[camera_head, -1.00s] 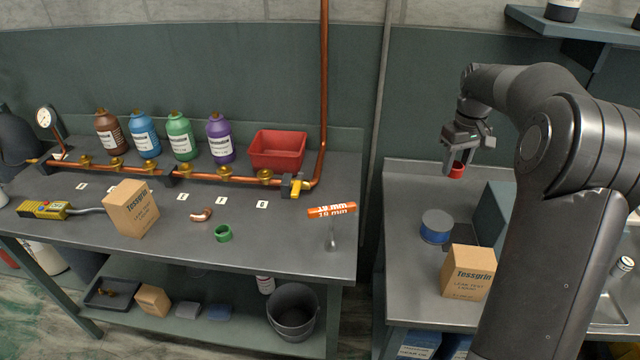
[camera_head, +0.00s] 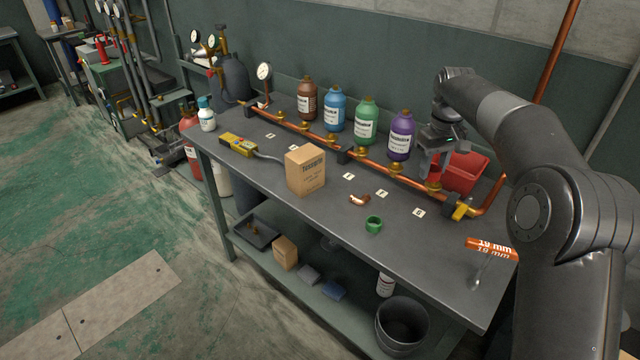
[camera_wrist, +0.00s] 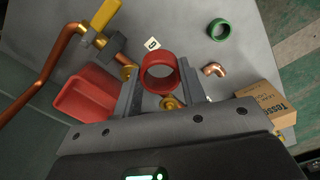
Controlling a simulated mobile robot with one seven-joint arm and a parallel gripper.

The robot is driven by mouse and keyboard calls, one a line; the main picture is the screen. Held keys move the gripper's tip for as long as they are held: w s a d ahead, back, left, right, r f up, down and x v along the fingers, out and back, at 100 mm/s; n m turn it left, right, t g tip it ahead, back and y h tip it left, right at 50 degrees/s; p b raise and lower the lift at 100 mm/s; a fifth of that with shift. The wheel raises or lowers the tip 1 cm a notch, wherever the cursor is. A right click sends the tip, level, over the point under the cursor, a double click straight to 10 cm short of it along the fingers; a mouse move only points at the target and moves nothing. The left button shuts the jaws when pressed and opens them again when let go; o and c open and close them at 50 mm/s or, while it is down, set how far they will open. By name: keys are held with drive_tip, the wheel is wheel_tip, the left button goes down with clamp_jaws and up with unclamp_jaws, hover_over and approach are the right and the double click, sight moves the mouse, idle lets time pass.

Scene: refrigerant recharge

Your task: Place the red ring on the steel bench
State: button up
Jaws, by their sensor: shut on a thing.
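The red ring (camera_wrist: 158,73) is held between the two fingers of my gripper (camera_wrist: 158,85) in the wrist view, with its opening facing the camera. In the head view my gripper (camera_head: 430,168) hangs over the back right part of the steel bench (camera_head: 330,215), near the copper pipe and the red bin. I cannot make out the ring in the head view. The bench top (camera_wrist: 185,40) also shows beyond the ring in the wrist view, and the ring appears raised above it.
A red bin (camera_head: 465,172), a copper pipe with brass valves (camera_head: 320,133) and several bottles line the back.

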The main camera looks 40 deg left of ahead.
drive_tip(key=s+a+n, duration=0.2)
drive_tip(key=s+a, duration=0.5)
drive_tip(key=a, duration=0.4)
hover_over(330, 208)
wheel_tip(330, 208, down, 12)
drive_tip(key=shift+d+f, duration=0.1)
drive_tip(key=shift+f, duration=2.15)
drive_tip(key=shift+f, duration=0.15)
drive_tip(key=o, duration=0.9)
drive_tip(key=shift+o, duration=0.2)
